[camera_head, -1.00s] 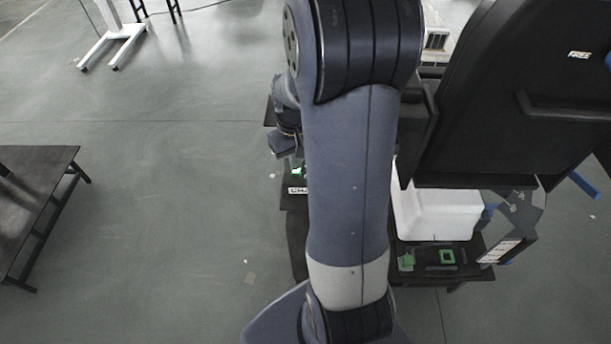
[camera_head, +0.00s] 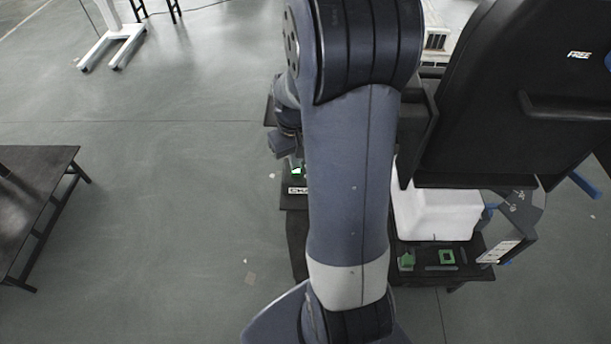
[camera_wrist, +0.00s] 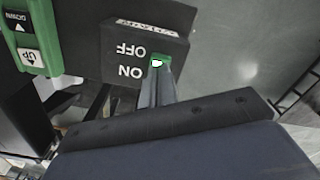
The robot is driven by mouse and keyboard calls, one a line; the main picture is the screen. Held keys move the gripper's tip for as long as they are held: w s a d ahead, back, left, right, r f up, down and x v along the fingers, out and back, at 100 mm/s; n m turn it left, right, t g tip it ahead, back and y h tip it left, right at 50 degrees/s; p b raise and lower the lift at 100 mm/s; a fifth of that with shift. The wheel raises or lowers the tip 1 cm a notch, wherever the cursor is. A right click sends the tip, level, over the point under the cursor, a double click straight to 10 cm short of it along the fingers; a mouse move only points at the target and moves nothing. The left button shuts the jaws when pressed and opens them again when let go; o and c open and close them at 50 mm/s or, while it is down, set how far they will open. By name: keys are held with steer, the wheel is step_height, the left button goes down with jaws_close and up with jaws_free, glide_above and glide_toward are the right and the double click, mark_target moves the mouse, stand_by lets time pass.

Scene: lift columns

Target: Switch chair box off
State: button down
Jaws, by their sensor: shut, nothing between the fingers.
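The chair box is a dark box (camera_wrist: 120,45) with upside-down OFF and ON lettering in the wrist view. Its small green switch (camera_wrist: 158,62) has a bright white patch and sits beside the lettering. My gripper (camera_wrist: 160,78) is shut and empty, with its fingertips right at the switch, on the ON side; I cannot tell whether they touch it. The fingers hide part of the switch. In the head view the green switch (camera_head: 297,170) and the partly hidden chair label (camera_head: 297,190) show just left of my arm.
A green panel with UP and DOWN buttons (camera_wrist: 27,40) is close at the left of the wrist view. In the head view a white box (camera_head: 435,213) and a large black chair-like panel (camera_head: 530,90) stand right of my arm. A dark table (camera_head: 35,185) is at left, with open floor between.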

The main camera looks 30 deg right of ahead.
steer(key=shift+f+b, duration=0.75)
steer(key=shift+f, duration=0.2)
stand_by(0.4)
steer(key=shift+r+p, duration=2.95)
steer(key=shift+r, duration=0.65)
steer(key=shift+f, duration=0.15)
step_height(320, 180, down, 7)
steer(key=b, duration=0.6)
steer(key=shift+r+p, duration=0.35)
